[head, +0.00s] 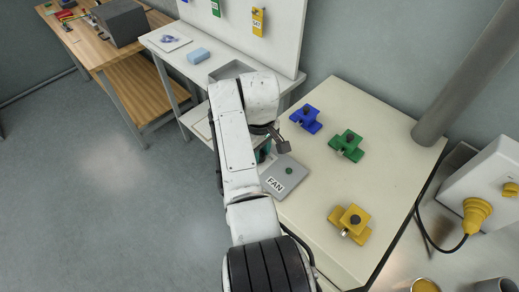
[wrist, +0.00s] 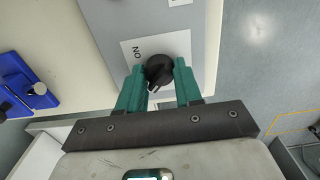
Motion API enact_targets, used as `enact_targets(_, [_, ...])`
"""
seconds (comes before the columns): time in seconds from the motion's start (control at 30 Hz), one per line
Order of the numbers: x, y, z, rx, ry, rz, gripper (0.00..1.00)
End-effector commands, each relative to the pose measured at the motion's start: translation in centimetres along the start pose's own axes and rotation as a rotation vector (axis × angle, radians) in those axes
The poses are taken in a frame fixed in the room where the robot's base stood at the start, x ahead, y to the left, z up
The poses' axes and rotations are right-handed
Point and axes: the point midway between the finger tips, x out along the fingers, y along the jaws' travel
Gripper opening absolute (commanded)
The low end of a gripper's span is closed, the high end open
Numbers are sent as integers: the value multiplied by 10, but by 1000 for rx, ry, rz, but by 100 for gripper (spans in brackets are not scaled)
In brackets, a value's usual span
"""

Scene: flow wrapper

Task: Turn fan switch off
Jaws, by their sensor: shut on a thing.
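The fan switch's grey plate (head: 295,177) lies on the cream cabinet top and bears a white "FAN" label (head: 274,185). In the wrist view, its black rotary knob (wrist: 159,67) sits on a white label (wrist: 182,43). The word "ON" shows beside the knob at its left. My gripper (wrist: 158,72) has its two teal fingers on either side of the knob, shut on it. In the head view, my arm partly covers the plate, and only a bit of a teal finger (head: 264,149) shows.
Blue (head: 306,118), green (head: 347,145) and yellow (head: 351,223) clamp-like devices stand on the cabinet top to the right. A grey pipe (head: 465,80) rises behind them. A white shelf unit (head: 175,42) stands at the left. The floor at left is clear.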

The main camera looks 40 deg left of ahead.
Motion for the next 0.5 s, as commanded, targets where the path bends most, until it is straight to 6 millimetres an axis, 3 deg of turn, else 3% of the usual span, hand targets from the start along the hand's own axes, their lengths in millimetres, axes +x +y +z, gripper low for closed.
enact_targets(0.4, [-2,1,-1,-7,4,3,4])
enact_targets(0.43, [-2,1,-1,-7,4,3,37])
enact_targets(0.5, [-2,1,-1,-7,4,3,44])
